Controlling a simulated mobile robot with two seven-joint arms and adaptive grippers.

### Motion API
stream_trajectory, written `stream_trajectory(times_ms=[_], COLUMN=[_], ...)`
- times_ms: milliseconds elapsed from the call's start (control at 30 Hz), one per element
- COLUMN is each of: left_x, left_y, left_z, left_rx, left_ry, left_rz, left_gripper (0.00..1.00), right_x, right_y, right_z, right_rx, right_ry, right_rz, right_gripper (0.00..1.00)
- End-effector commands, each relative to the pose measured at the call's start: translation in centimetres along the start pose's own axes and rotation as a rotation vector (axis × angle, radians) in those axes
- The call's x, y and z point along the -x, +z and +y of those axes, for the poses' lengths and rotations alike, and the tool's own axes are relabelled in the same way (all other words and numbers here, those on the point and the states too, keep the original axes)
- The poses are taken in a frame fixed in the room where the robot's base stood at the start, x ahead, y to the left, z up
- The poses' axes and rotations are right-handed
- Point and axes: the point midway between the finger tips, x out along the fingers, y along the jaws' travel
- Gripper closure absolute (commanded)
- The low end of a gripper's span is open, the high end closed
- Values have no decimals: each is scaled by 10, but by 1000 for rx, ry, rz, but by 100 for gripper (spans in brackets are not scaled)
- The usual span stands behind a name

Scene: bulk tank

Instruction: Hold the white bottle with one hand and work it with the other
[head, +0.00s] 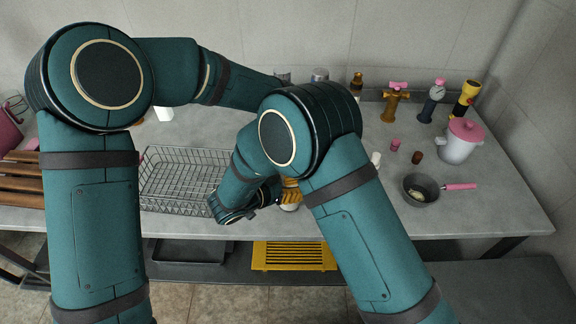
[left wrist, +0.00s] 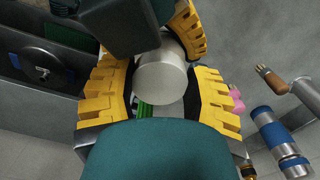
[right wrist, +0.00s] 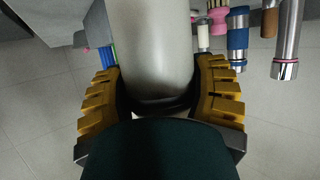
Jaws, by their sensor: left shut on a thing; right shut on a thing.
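The white bottle shows in the left wrist view as a pale cylinder (left wrist: 162,80) with a rounded end, between the yellow fingers of my left gripper (left wrist: 158,95). My left gripper is shut on it. In the right wrist view a smooth pale cylinder (right wrist: 154,45) runs up out of the frame between the fingers of my right gripper (right wrist: 156,95), which is shut on it. In the head view a small white part of the bottle (head: 290,207) shows below yellow fingers. My right arm hides most of the bottle and my left gripper there. I cannot tell which part each gripper holds.
A wire basket (head: 158,200) stands on the grey counter (head: 490,215) at left. At right are a dark pan (head: 420,196) with a pink handle and a white pot (head: 458,149) with a pink lid. Several small items stand behind. The counter's front right is clear.

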Motion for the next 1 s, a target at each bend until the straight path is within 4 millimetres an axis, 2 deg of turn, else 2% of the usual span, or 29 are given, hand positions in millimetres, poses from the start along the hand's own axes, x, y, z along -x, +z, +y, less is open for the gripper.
stream_trajectory(times_ms=[267, 300, 333, 367, 767, 1000], left_x=[-5, -5, -5, -5, 0, 28], left_y=[0, 0, 0, 0, 0, -1], left_z=[0, 0, 0, 0, 0, -1], left_rx=[-1, -1, -1, -1, -1, -1], left_ry=[0, -1, -1, -1, -1, -3], left_rz=[0, 1, 1, 1, 1, 3], left_gripper=[66, 36, 25, 19, 19, 19], right_x=[0, 0, 0, 0, 0, 0], right_y=[0, 0, 0, 0, 0, 0], right_z=[0, 0, 0, 0, 0, 0], right_rx=[-1, -1, -1, -1, -1, -1], right_ry=[0, 0, 0, 0, 0, 0], right_rz=[1, 1, 1, 1, 1, 1], right_gripper=[82, 100, 100, 100, 100, 100])
